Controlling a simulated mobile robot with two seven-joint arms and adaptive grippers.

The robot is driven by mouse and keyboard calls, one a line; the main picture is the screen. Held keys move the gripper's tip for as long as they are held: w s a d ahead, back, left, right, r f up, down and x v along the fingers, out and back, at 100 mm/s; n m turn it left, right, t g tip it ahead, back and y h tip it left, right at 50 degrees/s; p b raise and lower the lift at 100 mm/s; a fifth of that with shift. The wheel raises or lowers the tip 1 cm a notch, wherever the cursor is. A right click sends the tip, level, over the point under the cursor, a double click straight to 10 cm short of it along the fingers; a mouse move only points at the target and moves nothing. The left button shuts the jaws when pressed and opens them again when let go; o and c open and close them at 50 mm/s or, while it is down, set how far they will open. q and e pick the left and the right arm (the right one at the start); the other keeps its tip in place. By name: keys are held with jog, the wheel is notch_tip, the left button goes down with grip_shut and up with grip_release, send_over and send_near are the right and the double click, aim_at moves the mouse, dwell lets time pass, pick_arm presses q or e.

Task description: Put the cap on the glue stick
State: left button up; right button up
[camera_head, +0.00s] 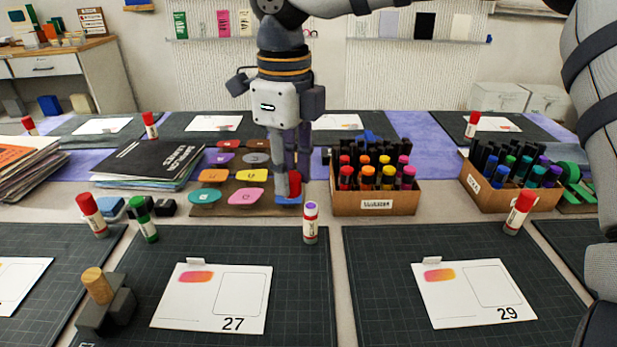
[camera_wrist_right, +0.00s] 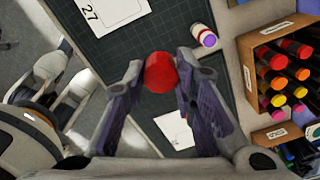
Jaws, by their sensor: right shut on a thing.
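The open glue stick (camera_head: 310,222) stands upright near the back edge of the middle mat. It has a white body, a red band at its base and a purple tip. It also shows in the right wrist view (camera_wrist_right: 203,36). My right gripper (camera_head: 290,188) is shut on the red cap (camera_head: 295,184), holding it behind and slightly left of the glue stick, apart from it. In the right wrist view the red cap (camera_wrist_right: 161,72) sits between the two fingertips. My left gripper is not in view.
Capped glue sticks (camera_head: 92,215) and (camera_head: 520,212) stand left and right. A green-capped one (camera_head: 142,218) is nearby. A marker box (camera_head: 375,201) stands just right of the gripper. Colored pads (camera_head: 246,196) lie to its left. Card 27 (camera_head: 212,298) lies in front.

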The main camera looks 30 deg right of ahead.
jog(key=s+a+r, duration=0.2)
jog(key=s+a, duration=0.1)
jog(key=a, duration=0.2)
jog(key=shift+s+r, duration=0.2)
jog(key=shift+r, duration=0.05)
